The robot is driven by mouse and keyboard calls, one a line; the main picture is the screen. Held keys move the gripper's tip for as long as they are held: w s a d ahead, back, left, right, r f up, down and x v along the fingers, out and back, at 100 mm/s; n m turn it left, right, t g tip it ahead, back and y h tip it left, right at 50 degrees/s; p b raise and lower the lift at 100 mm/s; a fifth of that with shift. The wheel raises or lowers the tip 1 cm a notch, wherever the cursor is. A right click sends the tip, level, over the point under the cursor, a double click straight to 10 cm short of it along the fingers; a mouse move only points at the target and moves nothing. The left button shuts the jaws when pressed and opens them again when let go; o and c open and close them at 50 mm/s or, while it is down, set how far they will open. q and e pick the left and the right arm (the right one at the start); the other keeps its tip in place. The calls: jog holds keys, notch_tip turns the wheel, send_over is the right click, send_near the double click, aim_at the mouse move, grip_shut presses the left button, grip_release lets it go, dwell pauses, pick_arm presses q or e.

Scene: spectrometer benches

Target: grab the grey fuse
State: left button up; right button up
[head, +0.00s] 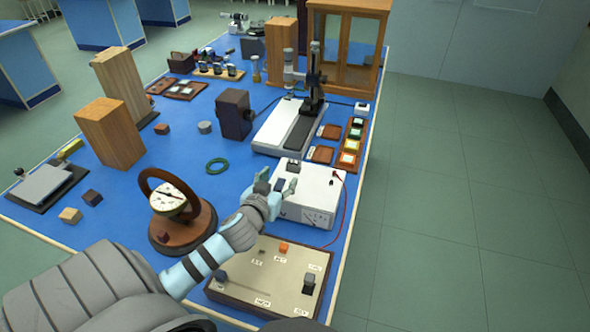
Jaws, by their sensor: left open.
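My left gripper (277,182) is open over the top of a white meter box (318,190). A small dark grey block (279,185) shows between its fingers; I cannot tell if it is the grey fuse, or if the fingers touch it. Another small dark grey piece (293,166) stands at the back of the box top. On the beige panel (262,283) in front sit an orange piece (284,248), a grey piece (221,277) at left and a dark grey piece (309,281) at right. My right gripper is not in view.
A round dial instrument (170,199) with a wooden ring stands left of my left forearm. A red wire (345,212) hangs by the meter box. Behind stands a microscope-like stand (313,85).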

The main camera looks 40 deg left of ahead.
aim_at(292, 165)
pick_arm(q)
jog(key=x, duration=0.8)
jog(key=shift+w+d+r+b, duration=0.2)
jog(key=shift+w+d+b, duration=0.1)
jog(key=shift+w, duration=0.15)
jog(key=shift+s+r, duration=0.1)
jog(key=c, duration=1.2)
jog(key=shift+r, duration=0.1)
